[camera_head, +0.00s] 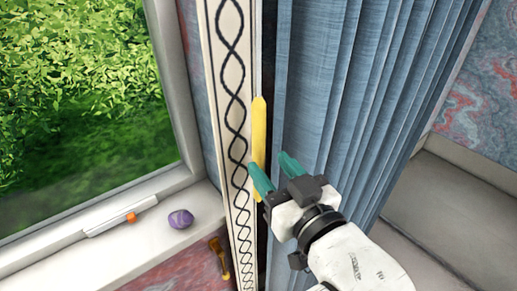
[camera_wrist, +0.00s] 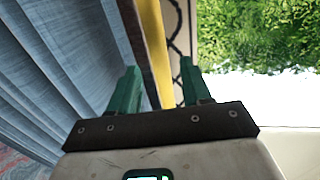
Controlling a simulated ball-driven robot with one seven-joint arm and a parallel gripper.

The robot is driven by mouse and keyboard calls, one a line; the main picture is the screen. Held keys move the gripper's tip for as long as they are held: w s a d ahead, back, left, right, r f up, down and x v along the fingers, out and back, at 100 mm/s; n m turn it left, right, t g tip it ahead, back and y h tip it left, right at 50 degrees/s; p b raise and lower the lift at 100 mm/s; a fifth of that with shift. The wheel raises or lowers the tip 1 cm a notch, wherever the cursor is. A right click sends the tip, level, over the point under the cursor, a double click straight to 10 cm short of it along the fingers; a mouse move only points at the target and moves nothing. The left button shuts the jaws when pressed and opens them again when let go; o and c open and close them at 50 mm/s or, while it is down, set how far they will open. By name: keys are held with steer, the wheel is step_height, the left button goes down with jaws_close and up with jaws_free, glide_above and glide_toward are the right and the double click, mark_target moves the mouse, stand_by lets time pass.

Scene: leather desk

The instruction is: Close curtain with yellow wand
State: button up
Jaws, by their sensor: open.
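The yellow wand (camera_head: 259,130) hangs upright along the leading edge of the blue curtain (camera_head: 345,75), beside a cream strip with a black twisted pattern. The curtain is gathered in folds to the right. My gripper (camera_head: 275,168) is open at the lower part of the wand, and one teal finger overlaps it in the head view. In the wrist view, the wand (camera_wrist: 155,45) shows between the two open fingers of my gripper (camera_wrist: 158,68), nearer the right one. The curtain (camera_wrist: 55,60) fills the left there. I cannot tell how deep the wand sits between the fingers.
The patterned strip (camera_head: 231,100) stands close left of the wand. The window (camera_head: 80,90) shows green leaves. On the white sill (camera_head: 110,225) lie a purple stone (camera_head: 180,219) and a white stick with an orange part. A yellow-brown object (camera_head: 219,258) is below.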

mark_target(262, 155)
steer(key=p+x, duration=0.1)
steer(key=x, duration=0.4)
steer(key=shift+w+a, duration=0.15)
steer(key=shift+w, duration=0.2)
jaws_close()
stand_by(0.3)
